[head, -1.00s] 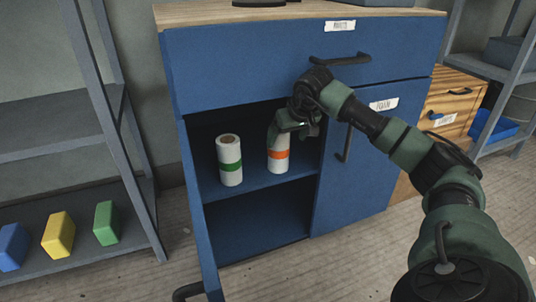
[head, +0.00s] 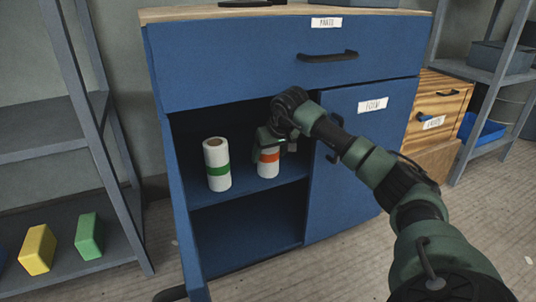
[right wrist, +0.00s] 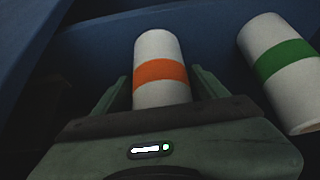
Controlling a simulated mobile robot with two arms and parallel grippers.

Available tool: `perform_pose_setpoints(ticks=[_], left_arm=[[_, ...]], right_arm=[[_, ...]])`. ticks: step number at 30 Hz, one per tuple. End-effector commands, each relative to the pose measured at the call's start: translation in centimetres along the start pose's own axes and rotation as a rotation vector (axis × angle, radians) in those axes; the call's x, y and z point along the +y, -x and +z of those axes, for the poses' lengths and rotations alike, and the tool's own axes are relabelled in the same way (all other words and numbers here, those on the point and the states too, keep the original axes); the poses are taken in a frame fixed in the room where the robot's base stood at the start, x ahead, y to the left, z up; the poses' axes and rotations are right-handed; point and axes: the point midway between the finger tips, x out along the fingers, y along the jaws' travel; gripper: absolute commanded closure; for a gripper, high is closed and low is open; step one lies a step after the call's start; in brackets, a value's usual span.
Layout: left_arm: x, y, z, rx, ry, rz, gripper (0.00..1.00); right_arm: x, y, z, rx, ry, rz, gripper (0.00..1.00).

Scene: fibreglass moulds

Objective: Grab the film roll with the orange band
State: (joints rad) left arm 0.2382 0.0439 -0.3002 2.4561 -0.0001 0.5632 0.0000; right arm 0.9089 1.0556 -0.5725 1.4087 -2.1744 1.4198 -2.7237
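The film roll with the orange band (head: 268,168) stands upright on the upper shelf inside the blue cabinet. My right gripper (head: 274,147) is at its upper part in the head view, hiding its top. In the right wrist view the orange-banded roll (right wrist: 161,95) sits between the two fingers of the right gripper (right wrist: 160,76), one on each side. The fingers are spread, with a narrow gap visible beside the roll, so it looks open around it. My left gripper is not in view.
A white roll with a green band (head: 217,168) stands left of the orange one, also in the right wrist view (right wrist: 283,65). The cabinet (head: 245,65) has an open left door (head: 181,200) and closed right door (head: 355,180). A grey rack (head: 65,125) stands left.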

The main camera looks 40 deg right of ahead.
Motion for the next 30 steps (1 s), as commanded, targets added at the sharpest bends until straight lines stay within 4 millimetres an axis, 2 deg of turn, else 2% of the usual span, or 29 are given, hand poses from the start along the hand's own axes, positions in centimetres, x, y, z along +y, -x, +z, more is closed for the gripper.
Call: perform_pose_setpoints(ticks=[1,7,15,20,24,30], left_arm=[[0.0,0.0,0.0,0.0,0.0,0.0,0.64],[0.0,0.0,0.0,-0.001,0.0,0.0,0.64],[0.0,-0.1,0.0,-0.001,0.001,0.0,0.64],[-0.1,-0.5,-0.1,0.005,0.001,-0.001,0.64],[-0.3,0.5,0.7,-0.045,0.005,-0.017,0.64],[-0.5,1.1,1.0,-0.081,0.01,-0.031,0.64]], right_arm=[[0.0,0.0,0.0,0.0,0.0,0.0,0.45],[0.0,0.0,0.0,0.0,0.0,0.0,1.0],[0.0,0.2,-0.1,0.003,0.0,0.0,1.0],[0.1,1.0,0.0,0.003,0.001,0.002,1.0],[0.1,2.7,0.3,0.003,0.002,0.003,1.0],[0.2,5.7,2.4,0.003,0.003,0.005,1.0]])
